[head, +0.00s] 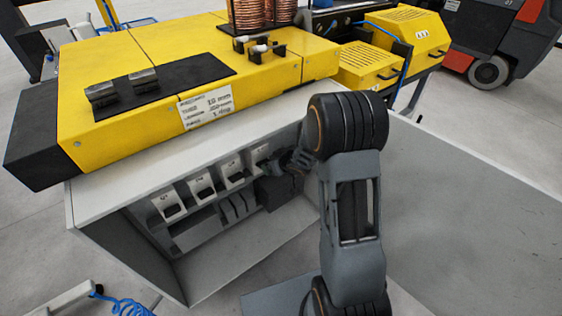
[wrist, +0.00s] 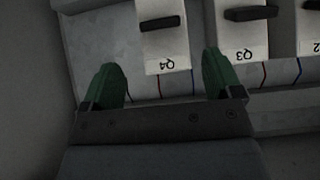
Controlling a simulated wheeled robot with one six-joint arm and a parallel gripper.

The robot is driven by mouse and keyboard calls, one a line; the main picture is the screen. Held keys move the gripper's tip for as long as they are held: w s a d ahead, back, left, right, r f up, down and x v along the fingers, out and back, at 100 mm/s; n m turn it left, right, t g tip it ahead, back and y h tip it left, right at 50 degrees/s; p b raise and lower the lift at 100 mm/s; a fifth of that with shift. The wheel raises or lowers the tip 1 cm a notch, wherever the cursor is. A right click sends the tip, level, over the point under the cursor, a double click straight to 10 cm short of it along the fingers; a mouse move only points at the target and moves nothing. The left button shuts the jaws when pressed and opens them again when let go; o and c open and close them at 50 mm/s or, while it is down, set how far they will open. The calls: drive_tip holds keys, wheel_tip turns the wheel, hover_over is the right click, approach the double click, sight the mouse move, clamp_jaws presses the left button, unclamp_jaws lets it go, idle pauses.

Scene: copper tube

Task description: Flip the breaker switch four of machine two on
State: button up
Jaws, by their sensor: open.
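The breaker labelled Q4 (wrist: 163,55) is a white block with a black lever (wrist: 161,23); its label appears upside down in the wrist view. My gripper (wrist: 160,65) has two green fingers spread apart, with nothing between them. The fingers sit to either side of the Q4 block's label end in that view; I cannot tell how far they are from it in depth. In the head view, my gripper (head: 277,166) is inside the cabinet by the right end of the breaker row, partly hiding that end. I cannot tell the lever's on or off position.
Breaker Q3 (wrist: 242,45) stands close beside Q4, and another breaker (wrist: 310,30) is at the right edge. Thin coloured wires run below them. The grey cabinet (head: 85,205) is open, under a yellow machine (head: 130,110). Its door (head: 470,215) stands open at right.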

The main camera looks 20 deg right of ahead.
drive_tip(key=shift+p+v, duration=0.35)
drive_tip(key=shift+v, duration=1.85)
